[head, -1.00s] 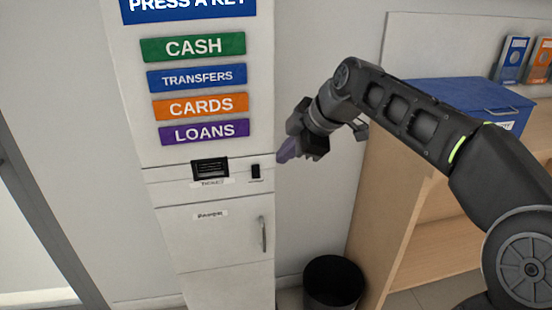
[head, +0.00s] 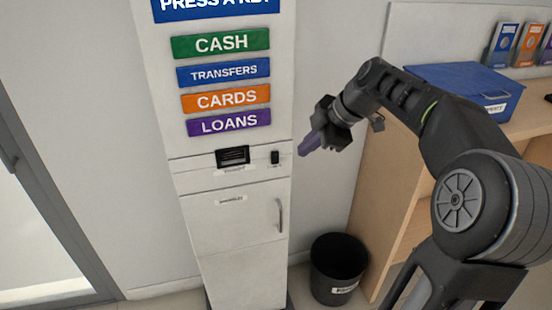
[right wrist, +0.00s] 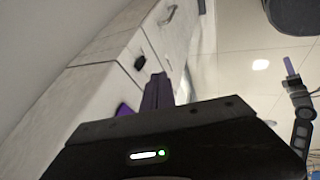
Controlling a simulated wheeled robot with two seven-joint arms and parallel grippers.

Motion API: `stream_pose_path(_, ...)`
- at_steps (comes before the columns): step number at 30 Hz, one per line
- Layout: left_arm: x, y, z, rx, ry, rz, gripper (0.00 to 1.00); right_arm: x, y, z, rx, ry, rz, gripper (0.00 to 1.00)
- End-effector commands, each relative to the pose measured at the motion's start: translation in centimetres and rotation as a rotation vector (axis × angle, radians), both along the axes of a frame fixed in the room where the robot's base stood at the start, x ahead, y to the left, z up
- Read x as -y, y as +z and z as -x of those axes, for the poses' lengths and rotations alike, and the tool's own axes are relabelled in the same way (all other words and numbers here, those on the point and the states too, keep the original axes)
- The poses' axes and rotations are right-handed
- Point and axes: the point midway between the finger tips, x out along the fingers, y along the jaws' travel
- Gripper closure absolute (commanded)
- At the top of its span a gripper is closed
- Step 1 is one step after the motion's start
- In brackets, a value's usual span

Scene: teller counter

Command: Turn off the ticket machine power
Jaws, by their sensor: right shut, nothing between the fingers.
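The white ticket machine (head: 235,215) stands upright against the wall in the head view. It has coloured keys, a dark ticket slot (head: 233,156) and, to the right of the slot, a small black power switch (head: 275,157). The switch also shows in the right wrist view (right wrist: 140,62), just left of the fingers. My right gripper (head: 303,150) is shut and empty, its purple fingertips pointing left, just right of the machine's edge at about switch height. A gap shows between fingertips and switch. The switch's on or off position is too small to tell.
A black bin (head: 338,270) stands on the floor right of the machine. A wooden counter (head: 392,165) with a blue box (head: 465,90) and leaflet holders is behind my right arm. A door frame (head: 50,210) is at the left.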

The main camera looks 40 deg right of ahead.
Motion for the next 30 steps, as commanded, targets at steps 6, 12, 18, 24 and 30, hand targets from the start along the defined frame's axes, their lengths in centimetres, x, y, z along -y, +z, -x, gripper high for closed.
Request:
stream_pose_path(6, -0.1, 0.0, 0.0, -0.001, 0.002, -0.001, 1.00, -0.1, 0.0, -0.1, 0.000, 0.000, -0.001, 1.00)
stream_pose_path(12, -0.1, 0.3, 0.0, -0.001, 0.002, -0.001, 1.00, -0.3, -0.8, -0.6, -0.001, 0.000, 0.000, 1.00)
stream_pose_path(18, -0.1, 0.9, 0.0, -0.001, 0.002, -0.001, 1.00, -0.9, -3.1, -2.1, -0.004, 0.002, -0.003, 1.00)
stream_pose_path(24, -0.1, 1.8, 0.1, -0.003, 0.002, -0.003, 1.00, -1.7, -6.4, -4.2, -0.004, 0.002, -0.004, 1.00)
stream_pose_path(30, -0.2, 3.2, 0.3, -0.009, 0.003, -0.006, 1.00, -1.5, -8.1, -6.9, -0.001, 0.001, -0.001, 1.00)
